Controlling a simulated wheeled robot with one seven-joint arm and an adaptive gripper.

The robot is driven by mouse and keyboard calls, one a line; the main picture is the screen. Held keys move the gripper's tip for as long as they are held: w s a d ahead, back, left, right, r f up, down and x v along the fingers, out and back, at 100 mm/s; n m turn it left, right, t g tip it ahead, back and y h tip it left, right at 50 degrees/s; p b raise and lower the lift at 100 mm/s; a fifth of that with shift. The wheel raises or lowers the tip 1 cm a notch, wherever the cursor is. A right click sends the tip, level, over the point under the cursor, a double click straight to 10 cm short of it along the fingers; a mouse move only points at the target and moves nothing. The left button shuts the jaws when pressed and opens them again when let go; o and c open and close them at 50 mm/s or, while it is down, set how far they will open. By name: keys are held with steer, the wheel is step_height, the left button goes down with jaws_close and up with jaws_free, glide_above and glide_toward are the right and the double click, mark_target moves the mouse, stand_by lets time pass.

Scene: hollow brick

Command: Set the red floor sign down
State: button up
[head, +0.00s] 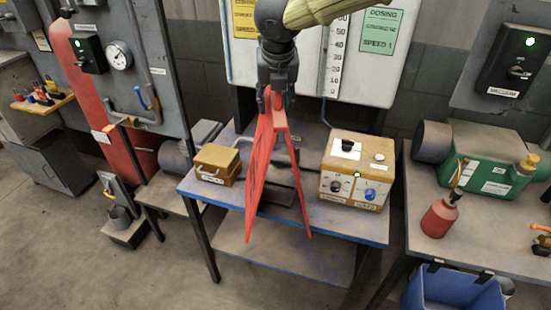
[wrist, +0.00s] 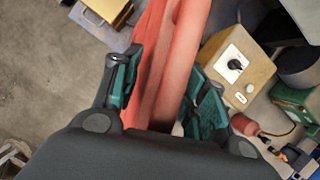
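The red floor sign (head: 259,170) is an A-frame that hangs upright from my gripper (head: 276,103) in the head view. Its legs spread apart downward in front of the blue-topped table (head: 345,223). In the wrist view the red sign (wrist: 168,60) runs between the two teal-padded fingers of my gripper (wrist: 160,95), which are closed around its top. The sign appears to be in the air; whether its feet touch anything cannot be told. The sign hides part of the table top.
On the table stand a yellow control box (head: 354,170) at right and a small brass-coloured box (head: 216,164) at left. A side bench at right holds a red bottle (head: 440,216) and a green canister (head: 488,160). A blue bin (head: 452,292) stands below. Open floor (head: 120,270) lies at front left.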

steer(key=shift+w+f, duration=0.1)
steer(key=shift+w, duration=0.05)
steer(key=c, duration=0.7)
jaws_close()
